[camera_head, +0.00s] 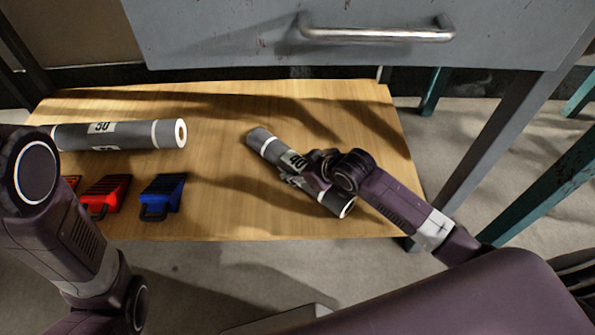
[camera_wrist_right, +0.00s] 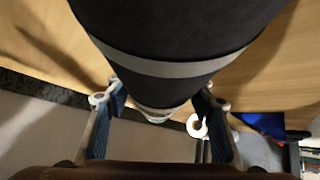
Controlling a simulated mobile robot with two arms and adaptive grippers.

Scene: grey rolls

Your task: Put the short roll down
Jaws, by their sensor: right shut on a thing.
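The short roll (camera_head: 268,147) is dark grey with pale bands and a white label, lying slantwise over the right part of the wooden board. My right gripper (camera_head: 318,170) is shut around its middle, nearer the front end. In the right wrist view the roll (camera_wrist_right: 170,25) fills the top, between the two blue-padded fingers of my right gripper (camera_wrist_right: 160,98). I cannot tell whether the roll touches the board. My left arm shows at the left, but its gripper is out of view.
A longer grey roll (camera_head: 120,136) lies at the board's back left. A red tool (camera_head: 106,190) and a blue tool (camera_head: 164,190) lie in front of it. The wooden board (camera_head: 215,215) is bare between them. A grey drawer (camera_head: 230,40) with a metal handle hangs above the back.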

